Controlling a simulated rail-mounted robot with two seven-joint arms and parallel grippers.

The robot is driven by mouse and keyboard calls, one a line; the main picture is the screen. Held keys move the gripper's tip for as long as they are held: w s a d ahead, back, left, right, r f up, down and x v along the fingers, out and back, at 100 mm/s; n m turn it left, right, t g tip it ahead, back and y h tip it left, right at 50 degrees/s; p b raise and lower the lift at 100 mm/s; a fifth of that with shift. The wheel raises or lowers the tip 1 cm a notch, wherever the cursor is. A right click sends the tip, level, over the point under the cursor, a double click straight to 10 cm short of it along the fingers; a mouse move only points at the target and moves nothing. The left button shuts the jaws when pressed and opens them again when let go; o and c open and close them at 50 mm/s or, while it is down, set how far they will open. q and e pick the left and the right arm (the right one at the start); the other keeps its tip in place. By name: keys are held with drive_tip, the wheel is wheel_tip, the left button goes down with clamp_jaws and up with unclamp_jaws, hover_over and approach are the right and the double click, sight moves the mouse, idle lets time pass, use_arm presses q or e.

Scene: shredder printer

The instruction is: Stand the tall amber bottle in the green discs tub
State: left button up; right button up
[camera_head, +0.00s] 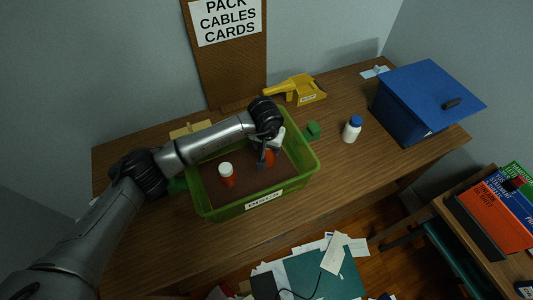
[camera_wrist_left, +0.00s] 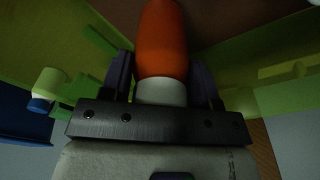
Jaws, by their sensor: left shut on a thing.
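The green tub (camera_head: 225,212) with a "DISCS" label on its front stands on the wooden desk. My left gripper (camera_head: 267,154) is over the right part of the tub, with its fingers down inside it. It is shut on an amber bottle (camera_head: 270,160), which is mostly hidden by the gripper in the head view. In the left wrist view the amber bottle (camera_wrist_left: 162,40) shows its orange body and white cap, with the left gripper (camera_wrist_left: 162,85) around the cap end. Whether its base touches the tub floor cannot be told. Another amber bottle (camera_head: 227,176) with a white cap stands in the tub's left part.
A white bottle with a blue cap (camera_head: 352,129) and a small green block (camera_head: 313,130) are right of the tub. A yellow holder (camera_head: 296,89) is behind it. A blue box (camera_head: 415,100) stands at the desk's right end. The front right desk top is clear.

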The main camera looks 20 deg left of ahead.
sight(268, 152)
use_arm(q)
drive_tip(key=shift+f+b, duration=0.35)
drive_tip(key=shift+f, duration=1.55)
drive_tip(key=shift+f, duration=0.1)
drive_tip(key=o, duration=1)
drive_tip(key=shift+r, duration=0.25)
drive_tip(key=r, duration=0.4)
drive_tip(key=s+r+p, duration=0.1)
drive_tip(key=r, duration=0.2)
drive_tip(key=r+p, duration=0.1)
drive_tip(key=r, duration=0.3)
drive_tip(key=shift+s+r, duration=0.2)
drive_tip(key=shift+r, duration=0.15)
